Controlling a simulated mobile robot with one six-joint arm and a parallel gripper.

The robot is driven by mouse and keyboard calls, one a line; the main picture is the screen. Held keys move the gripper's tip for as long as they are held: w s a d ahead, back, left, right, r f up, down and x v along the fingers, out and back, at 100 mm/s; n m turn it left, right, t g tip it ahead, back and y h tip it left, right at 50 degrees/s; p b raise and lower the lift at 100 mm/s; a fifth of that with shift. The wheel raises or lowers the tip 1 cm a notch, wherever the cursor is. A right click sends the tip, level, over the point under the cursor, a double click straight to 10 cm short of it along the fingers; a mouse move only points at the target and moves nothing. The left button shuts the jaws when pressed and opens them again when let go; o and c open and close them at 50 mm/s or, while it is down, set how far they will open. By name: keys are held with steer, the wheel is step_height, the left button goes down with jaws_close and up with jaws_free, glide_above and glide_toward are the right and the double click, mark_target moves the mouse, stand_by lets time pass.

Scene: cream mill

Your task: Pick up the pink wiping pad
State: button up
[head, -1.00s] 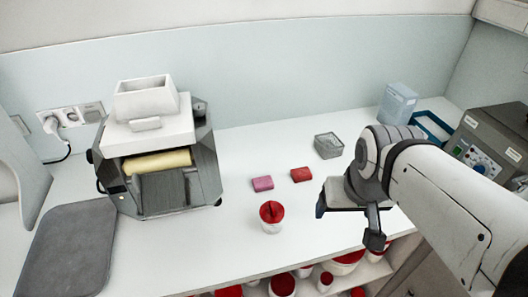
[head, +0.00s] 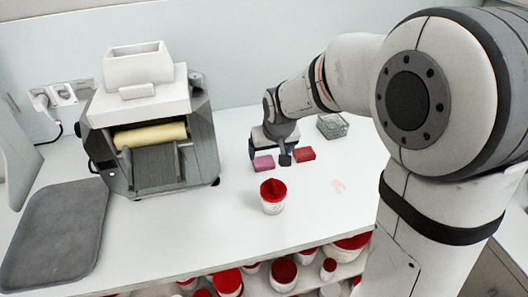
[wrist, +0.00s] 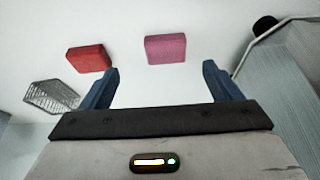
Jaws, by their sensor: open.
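The pink wiping pad (head: 263,163) lies flat on the white counter, left of a red pad (head: 305,154). In the wrist view the pink pad (wrist: 165,48) is ahead of my gripper (wrist: 160,70), roughly centred between its two blue fingers and beyond their tips. The gripper is open and empty. In the head view my gripper (head: 268,150) is just behind and above the pink pad and partly covers its surroundings. The exact height gap is hard to tell. The red pad (wrist: 89,58) lies outside the left finger in the wrist view.
A grey wire basket (head: 332,126) is behind right. The mill (head: 150,150) stands left, beside a grey mat (head: 58,235).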

mark_target(264, 160)
steer(key=shift+w+a+f, duration=0.45)
steer(key=shift+a+f, duration=0.05)
steer(key=shift+f, duration=0.2)
steer(key=x, duration=0.4)
steer(key=p+x, duration=0.1)
steer(key=x, duration=0.2)
steer(key=shift+w+a, duration=0.15)
steer(key=shift+w, duration=0.25)
steer(key=shift+r, duration=0.1)
steer(key=c, duration=1.2)
steer(key=shift+o, duration=0.2)
steer(key=shift+r, duration=0.1)
step_height(264, 160, up, 10)
